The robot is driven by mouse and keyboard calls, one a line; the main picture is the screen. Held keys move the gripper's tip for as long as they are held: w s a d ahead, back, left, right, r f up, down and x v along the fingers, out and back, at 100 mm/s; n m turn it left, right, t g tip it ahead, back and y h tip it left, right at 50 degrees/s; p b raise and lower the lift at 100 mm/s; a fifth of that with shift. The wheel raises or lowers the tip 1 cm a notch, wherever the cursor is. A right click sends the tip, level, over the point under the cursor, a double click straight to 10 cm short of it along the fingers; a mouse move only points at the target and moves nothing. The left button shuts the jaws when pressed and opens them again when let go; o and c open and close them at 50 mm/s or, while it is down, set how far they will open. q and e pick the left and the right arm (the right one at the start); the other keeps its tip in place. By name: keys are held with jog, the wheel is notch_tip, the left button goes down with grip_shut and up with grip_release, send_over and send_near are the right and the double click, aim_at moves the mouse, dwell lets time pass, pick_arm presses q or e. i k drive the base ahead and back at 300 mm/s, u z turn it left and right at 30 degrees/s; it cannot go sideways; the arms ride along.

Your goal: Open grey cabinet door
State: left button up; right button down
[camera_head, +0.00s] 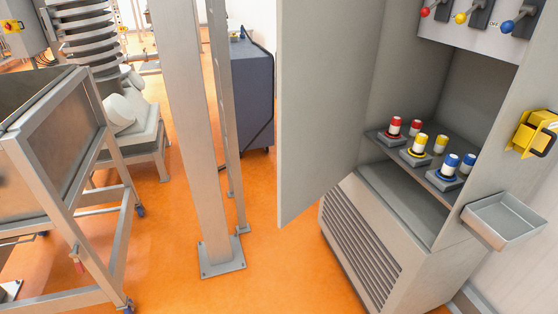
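The grey cabinet (395,200) stands on the right with its interior showing. Its grey door (322,110) stands swung wide open to the left, apart from the cabinet's front opening. Inside, a shelf (375,136) bears red, yellow and blue capped pieces on grey bases. Above them is a panel (470,38) with red, yellow and blue ball-ended levers. The cabinet's lower front has a slatted vent. Neither of my grippers shows in the head view.
A grey post (190,130) is bolted to the orange floor left of the door. A metal frame with a bin (60,180) stands at the left. An empty tray (503,218) and a yellow bracket (535,133) jut from the cabinet's right side. Orange floor between post and cabinet is clear.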

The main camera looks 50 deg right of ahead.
aim_at(326, 51)
jog(key=z, duration=0.8)
jog(key=i, duration=0.85)
jog(key=z, duration=0.2)
